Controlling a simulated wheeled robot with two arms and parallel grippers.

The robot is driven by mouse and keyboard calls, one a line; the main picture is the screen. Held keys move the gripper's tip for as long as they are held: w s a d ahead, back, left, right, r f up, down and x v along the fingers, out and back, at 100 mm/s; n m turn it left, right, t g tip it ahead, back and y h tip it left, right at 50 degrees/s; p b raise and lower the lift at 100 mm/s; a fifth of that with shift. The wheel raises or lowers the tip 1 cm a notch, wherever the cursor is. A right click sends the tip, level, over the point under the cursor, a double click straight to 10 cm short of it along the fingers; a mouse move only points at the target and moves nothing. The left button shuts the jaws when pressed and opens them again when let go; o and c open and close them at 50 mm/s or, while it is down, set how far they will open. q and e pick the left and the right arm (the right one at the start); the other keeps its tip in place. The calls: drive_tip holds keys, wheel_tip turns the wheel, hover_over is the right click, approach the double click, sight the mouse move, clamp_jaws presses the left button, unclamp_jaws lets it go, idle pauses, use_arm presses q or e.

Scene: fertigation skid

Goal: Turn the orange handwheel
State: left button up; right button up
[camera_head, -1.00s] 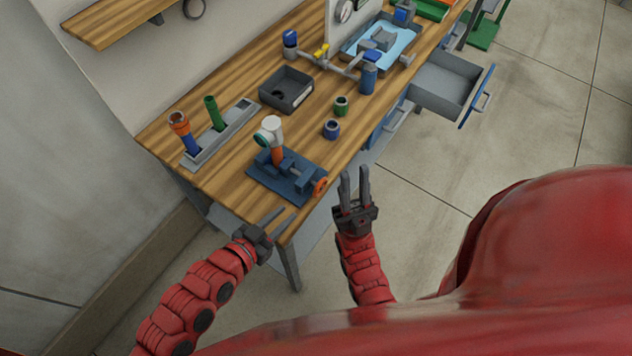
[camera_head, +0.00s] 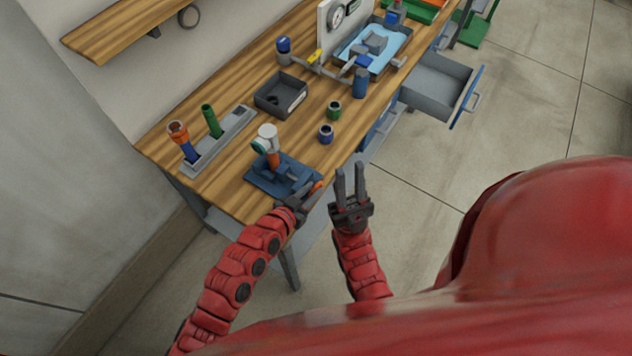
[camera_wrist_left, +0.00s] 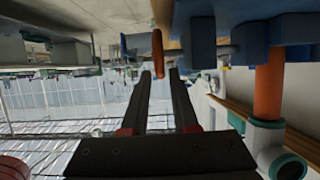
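The orange handwheel (camera_head: 316,187) sits at the front end of the blue vise (camera_head: 284,176) near the bench's front edge, partly hidden by my left gripper (camera_head: 304,193). In the left wrist view the handwheel (camera_wrist_left: 157,53) shows edge-on just beyond the fingertips, lined up with the gap between them. There my left gripper (camera_wrist_left: 159,75) is open with nothing between its fingers. An orange pipe with a white and green fitting (camera_head: 267,138) stands upright in the vise. My right gripper (camera_head: 350,175) is open and empty, in front of the bench edge to the right of the handwheel.
On the wooden bench stand a grey holder (camera_head: 228,141) with coloured pipes, a dark bin (camera_head: 281,95), a blue ring (camera_head: 326,134) and a green ring (camera_head: 334,110). An open drawer (camera_head: 435,88) juts out at the right. The floor in front is clear.

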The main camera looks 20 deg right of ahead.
use_arm(q)
drive_tip(key=shift+x, duration=1.3)
clamp_jaws()
drive_tip(key=shift+r, duration=0.1)
